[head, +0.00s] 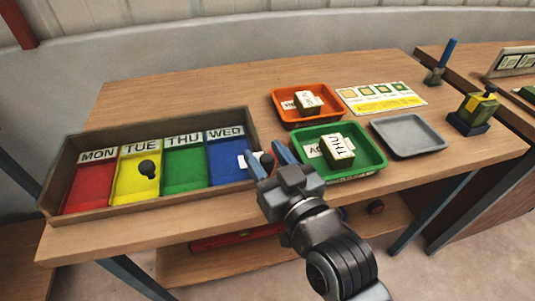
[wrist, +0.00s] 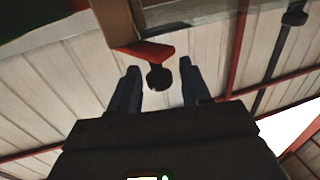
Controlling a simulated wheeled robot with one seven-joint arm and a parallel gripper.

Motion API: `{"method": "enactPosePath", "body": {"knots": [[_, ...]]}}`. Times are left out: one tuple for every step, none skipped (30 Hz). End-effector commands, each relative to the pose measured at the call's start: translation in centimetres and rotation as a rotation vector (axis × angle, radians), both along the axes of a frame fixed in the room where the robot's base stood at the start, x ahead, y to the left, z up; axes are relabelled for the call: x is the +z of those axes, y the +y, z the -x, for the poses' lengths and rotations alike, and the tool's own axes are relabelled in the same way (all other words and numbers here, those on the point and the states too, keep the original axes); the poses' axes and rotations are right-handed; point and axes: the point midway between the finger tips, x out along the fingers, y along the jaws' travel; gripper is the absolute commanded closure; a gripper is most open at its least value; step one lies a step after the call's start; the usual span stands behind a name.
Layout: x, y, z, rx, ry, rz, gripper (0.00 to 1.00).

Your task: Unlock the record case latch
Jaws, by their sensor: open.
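The wooden case (head: 75,204) has compartments marked MON, TUE, THU and WED, coloured red, yellow, green and blue. A dark round knob (head: 267,160) is at its right end, between the fingers of my gripper (head: 266,154). In the wrist view the knob (wrist: 158,78) sits on the end of a short red lever (wrist: 145,50) beside a wooden edge. My gripper (wrist: 160,76) is open around the knob, with a gap showing on both sides. I cannot tell whether this lever is the record case latch. A second dark knob (head: 148,168) shows over the yellow compartment.
An orange tray (head: 276,92) and a green tray (head: 375,158) hold labelled blocks. A grey tray (head: 408,136) looks empty. A yellow-marked card (head: 385,102) lies behind it. A stamp-like tool (head: 473,110) stands at the right. The tabletop behind the case is clear.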

Motion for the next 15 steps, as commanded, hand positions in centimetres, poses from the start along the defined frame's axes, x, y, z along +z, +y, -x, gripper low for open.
{"method": "enactPosePath", "body": {"knots": [[0.02,0.05,-0.09,0.000,0.000,0.000,0.53],[0.02,0.05,-0.11,0.000,-0.001,0.000,0.53],[0.02,0.05,-0.11,0.000,-0.001,0.000,0.53],[0.01,0.05,-0.11,0.000,-0.001,0.000,0.53],[0.01,0.04,-0.10,0.000,-0.001,0.000,0.53],[0.01,0.03,-0.11,0.000,-0.001,0.000,0.53],[0.01,0.03,-0.10,0.000,-0.001,0.000,0.53],[0.01,0.03,-0.10,0.000,-0.001,0.000,0.54],[0.01,0.03,-0.10,0.000,-0.001,0.000,0.58],[0.01,0.03,-0.09,0.000,-0.001,0.000,0.61],[0.01,0.03,-0.09,0.000,-0.001,0.000,0.64],[0.02,0.03,-0.09,0.000,-0.001,0.000,0.68],[0.02,0.03,-0.09,0.000,-0.001,0.000,0.71],[0.01,0.03,-0.09,0.000,0.000,0.000,0.74],[0.02,0.02,-0.08,0.000,-0.001,0.000,0.78]]}}
